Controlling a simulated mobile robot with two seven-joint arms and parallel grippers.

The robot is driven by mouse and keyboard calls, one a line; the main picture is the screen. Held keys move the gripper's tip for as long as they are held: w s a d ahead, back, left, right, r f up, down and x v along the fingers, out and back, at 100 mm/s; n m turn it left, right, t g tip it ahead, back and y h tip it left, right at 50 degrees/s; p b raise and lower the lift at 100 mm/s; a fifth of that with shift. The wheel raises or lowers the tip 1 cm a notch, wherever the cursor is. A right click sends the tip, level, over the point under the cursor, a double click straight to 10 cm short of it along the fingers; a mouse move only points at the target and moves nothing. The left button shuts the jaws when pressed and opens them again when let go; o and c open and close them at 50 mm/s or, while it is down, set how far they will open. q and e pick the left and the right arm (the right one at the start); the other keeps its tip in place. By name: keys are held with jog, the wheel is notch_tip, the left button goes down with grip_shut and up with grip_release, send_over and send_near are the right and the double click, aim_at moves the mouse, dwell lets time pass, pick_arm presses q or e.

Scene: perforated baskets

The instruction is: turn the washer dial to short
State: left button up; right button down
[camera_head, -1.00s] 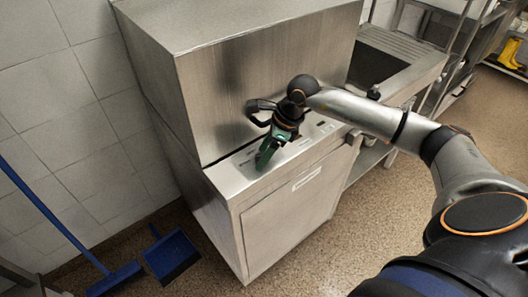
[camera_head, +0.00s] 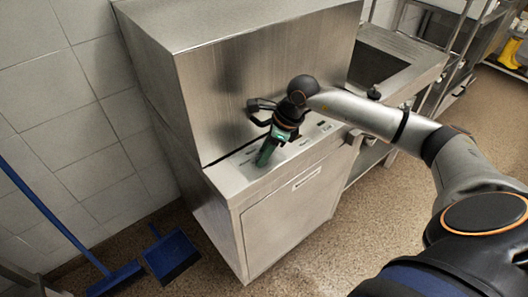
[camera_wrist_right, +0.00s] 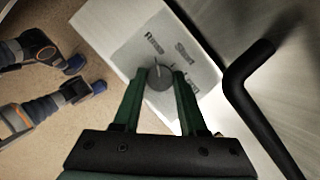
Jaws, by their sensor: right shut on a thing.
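The washer (camera_head: 290,212) is a steel cabinet with a narrow top ledge that bears a light label panel (camera_wrist_right: 137,62). In the right wrist view the dial (camera_wrist_right: 160,80) is a small dark round knob between my green fingertips. A small pale mark on its edge points up, closer to the left printed word than to "Short" (camera_wrist_right: 182,52). A third word beside the right finger is partly hidden. My right gripper (camera_head: 264,155), also in the wrist view (camera_wrist_right: 159,84), is shut on the dial. It hides the dial in the head view. My left gripper is out of view.
A black bar handle (camera_wrist_right: 250,95) stands close to the right of my right gripper. The steel hood (camera_head: 270,85) rises behind the ledge. A sink counter (camera_head: 415,70) adjoins at right. A blue broom (camera_head: 118,278) and dustpan (camera_head: 171,256) are at lower left.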

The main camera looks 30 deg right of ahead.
jog(key=shift+m, duration=0.3)
jog(key=m+h+b, duration=0.1)
jog(key=m, duration=0.1)
jog(key=shift+s+f+m+t, duration=0.1)
jog(key=shift+m+t, duration=0.3)
jog(key=m, duration=0.1)
jog(key=m+b, duration=0.1)
jog(key=shift+a+m+t+h, duration=0.2)
jog(key=shift+m+t+h, duration=0.1)
jog(key=shift+h, duration=0.1)
jog(key=shift+m+h+b, duration=0.4)
jog(key=shift+m+b, duration=0.1)
jog(key=shift+m, duration=0.4)
jog(key=shift+m+h+b, duration=0.3)
jog(key=shift+m+b, duration=0.05)
jog(key=shift+m, duration=0.45)
jog(key=shift+m+h+b, duration=0.3)
jog(key=shift+m, duration=0.5)
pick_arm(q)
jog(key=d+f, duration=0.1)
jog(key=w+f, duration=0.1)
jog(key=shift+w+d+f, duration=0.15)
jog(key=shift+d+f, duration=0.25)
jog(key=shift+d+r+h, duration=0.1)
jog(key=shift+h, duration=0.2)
pick_arm(e)
jog(key=shift+m, duration=0.4)
